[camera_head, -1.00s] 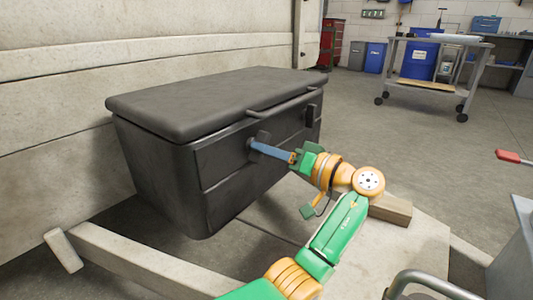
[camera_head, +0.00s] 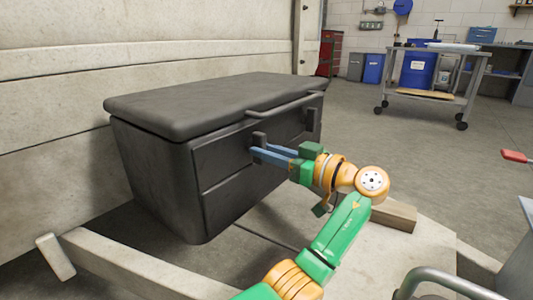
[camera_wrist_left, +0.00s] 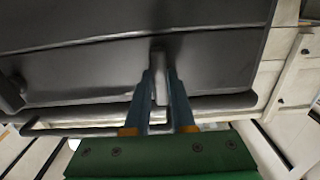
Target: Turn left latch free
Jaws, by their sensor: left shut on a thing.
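The dark grey trailer box (camera_head: 155,165) stands at the left with its lid (camera_head: 205,105) down. The left latch (camera_head: 258,138) is a small dark tab on the box front and stands about upright. My left gripper (camera_head: 263,156) is at this latch, its blue fingers on either side of its lower part. In the left wrist view the latch (camera_wrist_left: 160,68) sits between the fingers of my left gripper (camera_wrist_left: 158,78), which is shut on it. The right latch (camera_head: 312,120) is upright and untouched. It also shows at the left edge of the wrist view (camera_wrist_left: 10,93). My right gripper is out of view.
A bar handle (camera_head: 285,106) runs along the lid's front edge, close above the latches. A wooden block (camera_head: 398,217) lies below my arm. A pale trailer beam (camera_head: 135,262) crosses in front. A metal cart (camera_head: 435,85) stands far back on open floor.

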